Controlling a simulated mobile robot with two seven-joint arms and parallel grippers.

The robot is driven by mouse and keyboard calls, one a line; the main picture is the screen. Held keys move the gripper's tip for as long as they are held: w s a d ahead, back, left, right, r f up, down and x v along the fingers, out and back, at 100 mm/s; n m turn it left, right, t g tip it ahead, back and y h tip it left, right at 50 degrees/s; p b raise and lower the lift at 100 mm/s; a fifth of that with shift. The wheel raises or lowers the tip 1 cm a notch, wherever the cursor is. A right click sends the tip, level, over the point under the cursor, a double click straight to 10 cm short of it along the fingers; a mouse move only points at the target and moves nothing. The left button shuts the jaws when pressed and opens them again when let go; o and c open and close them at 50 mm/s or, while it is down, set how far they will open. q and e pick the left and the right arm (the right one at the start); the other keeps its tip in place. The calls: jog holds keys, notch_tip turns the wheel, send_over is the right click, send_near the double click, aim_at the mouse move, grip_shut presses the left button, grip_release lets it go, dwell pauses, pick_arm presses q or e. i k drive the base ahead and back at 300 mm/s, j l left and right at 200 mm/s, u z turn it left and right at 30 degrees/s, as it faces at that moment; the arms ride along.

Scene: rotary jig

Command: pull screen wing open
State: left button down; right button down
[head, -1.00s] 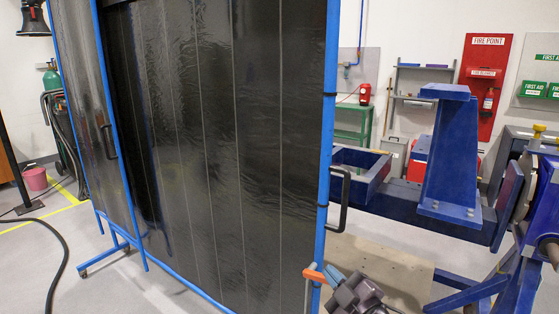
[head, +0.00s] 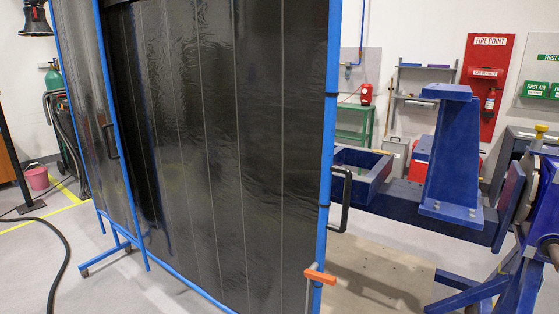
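The screen wing (head: 225,150) is a dark, glossy strip curtain in a blue tube frame, filling the left and middle of the head view. A black handle (head: 341,200) sticks out from its right upright (head: 328,130). An orange latch-like piece (head: 320,276) sits low on the same upright. A second dark screen panel (head: 88,100) with its own black handle (head: 110,141) stands at the left. Neither of my grippers shows in the head view.
To the right stands the blue rotary jig (head: 450,150) with beams and a round plate. A blue foot (head: 470,292) reaches forward at the lower right. A pink bucket (head: 38,179) and dark hose (head: 60,260) lie left. Open floor (head: 370,270) shows right of the wing.

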aim_at(76, 23)
jog(key=i+j+u, duration=0.45)
jog(key=i+j, duration=0.4)
jog(key=j, duration=0.5)
jog(key=i+j+u, duration=0.45)
jog(key=i+j, duration=0.55)
jog(key=j, duration=0.15)
